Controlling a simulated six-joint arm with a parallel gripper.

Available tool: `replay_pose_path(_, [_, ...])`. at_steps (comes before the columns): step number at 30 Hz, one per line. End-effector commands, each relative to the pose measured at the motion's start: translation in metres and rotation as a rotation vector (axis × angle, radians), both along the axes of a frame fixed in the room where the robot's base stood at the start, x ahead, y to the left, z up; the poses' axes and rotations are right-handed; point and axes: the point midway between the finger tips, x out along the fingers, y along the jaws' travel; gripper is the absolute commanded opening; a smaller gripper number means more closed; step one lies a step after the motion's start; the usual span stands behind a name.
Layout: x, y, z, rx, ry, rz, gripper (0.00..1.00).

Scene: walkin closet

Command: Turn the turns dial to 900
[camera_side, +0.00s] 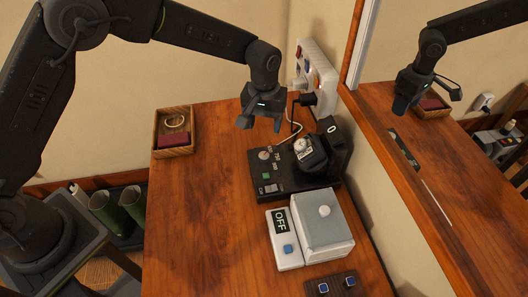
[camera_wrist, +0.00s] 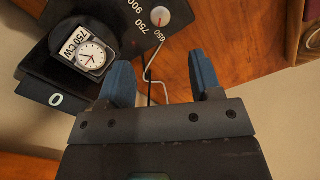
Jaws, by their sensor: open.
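The turns dial (camera_wrist: 160,16) is a small round light knob on a black watch winder (camera_side: 296,175). It also shows in the side view (camera_side: 264,154). In the wrist view, the markings 650, 750 and 900 stand around it, and a small red mark on the knob appears to face 650. A white-faced watch (camera_wrist: 92,55) sits in the winder's holder beside a tag reading 750 CW. My gripper (camera_side: 261,123) is open and empty, above and behind the dial and apart from it. Its two blue fingers (camera_wrist: 163,76) show in the wrist view.
A white box (camera_side: 322,228) and an OFF switch unit (camera_side: 286,240) stand in front of the winder. A wall outlet panel (camera_side: 316,75) with plugs and a mirror (camera_side: 430,130) are at right. A wooden tray (camera_side: 175,148) sits back left. The table's left part is clear.

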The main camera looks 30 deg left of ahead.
Motion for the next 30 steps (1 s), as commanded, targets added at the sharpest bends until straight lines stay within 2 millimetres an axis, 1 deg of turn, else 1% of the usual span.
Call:
replay_pose_path(1, [-0.001,0.000,-0.011,0.002,0.005,0.000,0.59])
replay_pose_path(9, [-0.001,0.001,-0.067,0.002,0.004,0.000,0.59])
replay_pose_path(15, [-0.001,0.001,-0.099,0.001,0.003,-0.001,0.59])
replay_pose_path(18, [0.000,0.001,-0.108,0.001,0.000,0.000,0.59])
replay_pose_path(21, [0.000,0.001,-0.114,0.001,0.000,0.000,0.59])
replay_pose_path(30, [0.000,0.001,-0.115,0.000,-0.001,-0.001,0.59])
